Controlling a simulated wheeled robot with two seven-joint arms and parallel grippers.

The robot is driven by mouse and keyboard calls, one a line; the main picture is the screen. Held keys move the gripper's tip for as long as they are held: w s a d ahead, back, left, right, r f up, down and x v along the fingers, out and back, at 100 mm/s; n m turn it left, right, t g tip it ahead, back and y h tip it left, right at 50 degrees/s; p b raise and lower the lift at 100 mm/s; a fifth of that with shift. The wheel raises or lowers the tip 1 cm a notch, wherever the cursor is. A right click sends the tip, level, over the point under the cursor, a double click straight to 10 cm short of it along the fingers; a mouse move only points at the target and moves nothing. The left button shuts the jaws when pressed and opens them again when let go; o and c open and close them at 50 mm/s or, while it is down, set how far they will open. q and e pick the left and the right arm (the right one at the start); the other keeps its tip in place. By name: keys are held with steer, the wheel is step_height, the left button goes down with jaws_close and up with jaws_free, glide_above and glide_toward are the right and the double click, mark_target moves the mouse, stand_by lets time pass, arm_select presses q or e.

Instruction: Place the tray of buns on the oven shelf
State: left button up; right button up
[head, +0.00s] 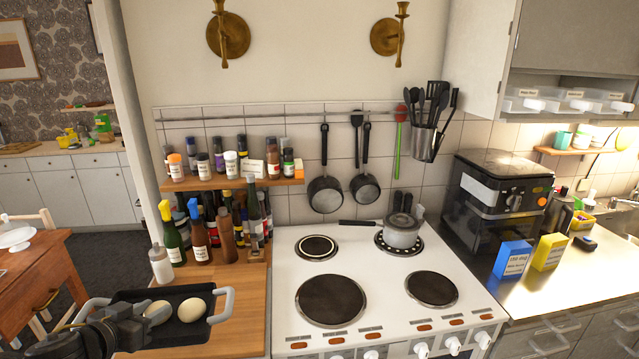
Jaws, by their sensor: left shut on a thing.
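A dark tray (176,331) with light handles at both ends is at the lower left, over or on the wooden counter; I cannot tell whether it touches. Two pale buns lie in it, one on the right (192,309) and one on the left (157,313). My left gripper (95,318) is shut on the tray's left handle. The right handle (228,303) is free. The white cooker (390,290) stands right of the tray; its oven and shelf are below the picture and hidden. My right gripper is not in view.
A saucepan (402,233) sits on the back right hotplate; the other hotplates are bare. Bottles (198,235) crowd the counter behind the tray. Blue (513,259) and yellow (549,251) boxes stand on the right worktop. Knobs (421,349) line the cooker's front edge.

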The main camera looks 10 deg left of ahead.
mark_target(182, 346)
arm_select(q)
steer(key=shift+d+f+m+h, duration=0.1)
steer(key=shift+d+m+h, duration=0.2)
steer(key=shift+d+h, duration=0.1)
steer(key=s+d+f+m+h, duration=0.1)
steer(key=d, duration=0.1)
steer(key=d+f+m+h, duration=0.1)
steer(key=d+f+h, duration=0.1)
steer(key=d, duration=0.1)
steer(key=s+d+f+m+g+h+b, duration=0.1)
steer(key=d+f, duration=0.1)
steer(key=shift+s+d+f+m, duration=0.2)
steer(key=shift+s+d+m, duration=0.15)
steer(key=shift+m, duration=0.05)
steer(key=d+m+g+h+b, duration=0.3)
steer(key=d+m+h, duration=0.3)
steer(key=d, duration=0.8)
steer(key=shift+w+d+r+g+b, duration=0.3)
steer(key=shift+w+g+b, duration=0.15)
steer(key=shift+g, duration=0.45)
steer(key=f+n+t+y, duration=0.1)
steer(key=f, duration=0.1)
steer(key=s+f+n+t+y, duration=0.1)
steer(key=f+n+y, duration=0.1)
steer(key=f+n+t+y, duration=0.1)
steer(key=t, duration=0.1)
steer(key=shift+s+f+n, duration=0.25)
steer(key=shift+f+n, duration=0.15)
